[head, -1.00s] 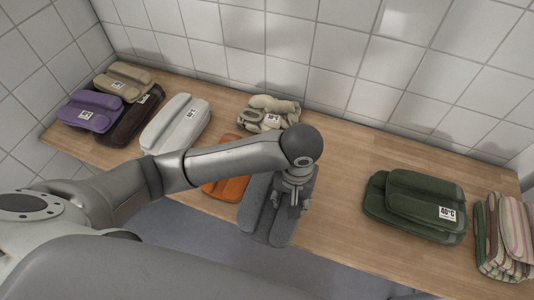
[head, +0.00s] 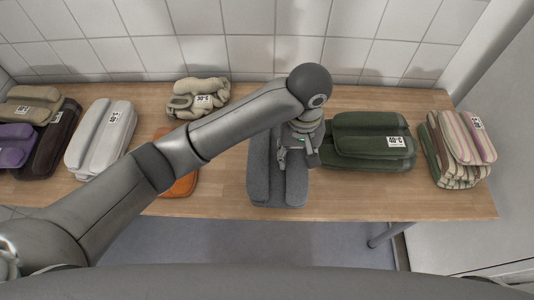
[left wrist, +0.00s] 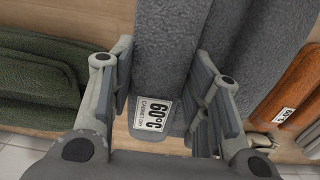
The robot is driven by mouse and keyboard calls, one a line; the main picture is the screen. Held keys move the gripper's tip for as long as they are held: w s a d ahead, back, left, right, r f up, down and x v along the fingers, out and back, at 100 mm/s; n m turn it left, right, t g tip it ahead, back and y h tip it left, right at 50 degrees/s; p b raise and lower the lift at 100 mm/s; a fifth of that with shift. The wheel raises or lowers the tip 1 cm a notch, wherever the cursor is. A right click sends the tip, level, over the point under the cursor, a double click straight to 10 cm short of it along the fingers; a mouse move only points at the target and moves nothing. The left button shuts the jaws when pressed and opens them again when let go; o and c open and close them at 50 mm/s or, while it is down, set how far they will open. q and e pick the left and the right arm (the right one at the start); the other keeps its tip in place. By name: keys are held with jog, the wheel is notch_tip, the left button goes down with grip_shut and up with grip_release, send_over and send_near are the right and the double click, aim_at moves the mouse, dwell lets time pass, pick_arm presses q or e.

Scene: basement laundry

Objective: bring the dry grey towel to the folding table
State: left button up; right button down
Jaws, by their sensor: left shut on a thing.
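A folded grey towel (head: 264,180) shows near the front edge of the wooden table (head: 345,195), between an orange towel and a green one. My left gripper (head: 297,150) is at the grey towel's right part, shut on it. My right gripper is not in view.
Left of the grey towel lie an orange towel (head: 180,185), partly behind my arm, a white one (head: 100,140), a beige bundle (head: 196,98), and purple (head: 14,150) and dark brown ones. Green (head: 370,143) and striped (head: 460,145) towels lie right. A tiled wall stands behind.

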aim_at(275, 145)
pick_arm(q)
jog(key=w+a+f, duration=0.2)
jog(key=f, duration=0.1)
jog(key=w+a+f, duration=0.2)
jog(key=a, duration=0.1)
jog(key=shift+w+f, duration=0.4)
jog(key=shift+w+a+f, duration=0.1)
jog(key=shift+w+f, duration=0.05)
jog(key=shift+f, duration=0.1)
jog(key=f, duration=0.4)
jog(key=shift+w+a, duration=0.25)
jog(key=shift+a, duration=0.05)
jog(key=o, duration=1.3)
notch_tip(275, 145, up, 12)
jog(key=shift+r, duration=0.1)
